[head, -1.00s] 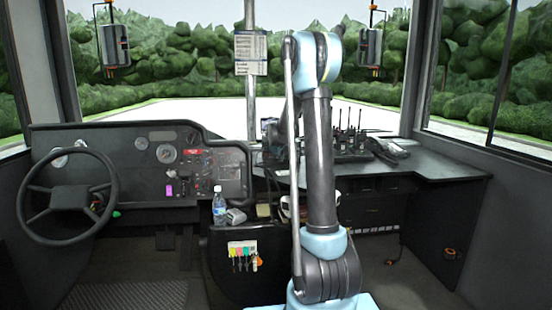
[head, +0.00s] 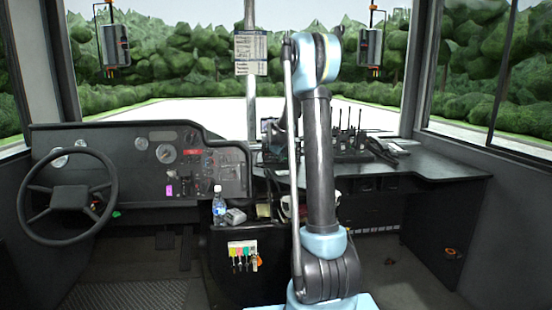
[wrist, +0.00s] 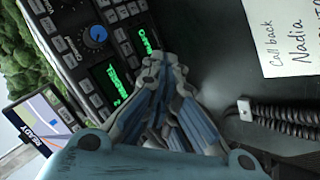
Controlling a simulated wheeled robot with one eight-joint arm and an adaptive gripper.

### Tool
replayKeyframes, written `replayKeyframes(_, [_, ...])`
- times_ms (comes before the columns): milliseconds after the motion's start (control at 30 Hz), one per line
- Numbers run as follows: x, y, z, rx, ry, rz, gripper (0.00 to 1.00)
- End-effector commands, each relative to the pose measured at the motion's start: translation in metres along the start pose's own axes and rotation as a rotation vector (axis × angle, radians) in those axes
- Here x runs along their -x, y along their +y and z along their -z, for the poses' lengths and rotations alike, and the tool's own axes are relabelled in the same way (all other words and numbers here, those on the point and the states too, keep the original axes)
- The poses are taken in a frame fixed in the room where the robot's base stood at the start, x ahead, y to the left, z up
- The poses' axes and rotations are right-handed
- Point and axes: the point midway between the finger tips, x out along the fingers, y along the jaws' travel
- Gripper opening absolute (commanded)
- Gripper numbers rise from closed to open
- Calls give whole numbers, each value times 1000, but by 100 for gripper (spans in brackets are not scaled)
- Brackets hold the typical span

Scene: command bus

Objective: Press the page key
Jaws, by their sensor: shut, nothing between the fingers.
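The page key is on no label I can read; a dark radio panel (wrist: 85,55) with many small grey keys, a blue knob (wrist: 95,36) and green lit displays (wrist: 118,82) fills the upper left of the wrist view. My gripper (wrist: 158,62) is shut and empty. Its fingertips overlap the panel's lower right edge in the picture, close to the green displays. I cannot tell whether they touch it. The fingers hide part of the panel. In the head view my arm hides the gripper and most of the radio.
A handwritten note (wrist: 292,38) lies right of the gripper, with a black coiled cord (wrist: 285,118) below it. A small lit screen (wrist: 42,122) stands at the left. In the head view, a bottle (head: 219,205) stands left of my arm; the right desk (head: 440,170) has free room.

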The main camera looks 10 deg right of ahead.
Motion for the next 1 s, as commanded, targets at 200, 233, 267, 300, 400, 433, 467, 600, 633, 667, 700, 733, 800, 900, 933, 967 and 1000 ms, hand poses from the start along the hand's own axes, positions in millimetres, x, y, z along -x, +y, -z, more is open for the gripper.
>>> replayKeyframes(200, [0,0,0,0,0,0,0])
replayKeyframes(233, [0,0,0,0,0,0,0])
replayKeyframes(267, [0,0,0,0,0,0,0])
replayKeyframes(300, [1,0,-1,0,0,0,0])
replayKeyframes(400, [3,-2,-2,0,0,0,0])
replayKeyframes(433, [4,-3,-3,0,0,0,0])
replayKeyframes(467, [5,-4,-4,0,0,0,0])
replayKeyframes(600, [9,-6,-7,0,0,0,0])
replayKeyframes(633, [9,-6,-7,0,0,0,0])
replayKeyframes(667, [9,-7,-7,0,0,0,0])
replayKeyframes(700, [9,-7,-7,0,0,0,0])
replayKeyframes(733, [9,-7,-7,0,0,0,0])
replayKeyframes(800, [9,-7,-7,0,0,0,0])
replayKeyframes(900, [9,-7,-7,0,0,0,0])
replayKeyframes(933, [10,-7,-7,0,0,0,0])
replayKeyframes(967, [10,-7,-8,0,0,0,0])
replayKeyframes(1000, [11,-8,-8,0,0,0,0])
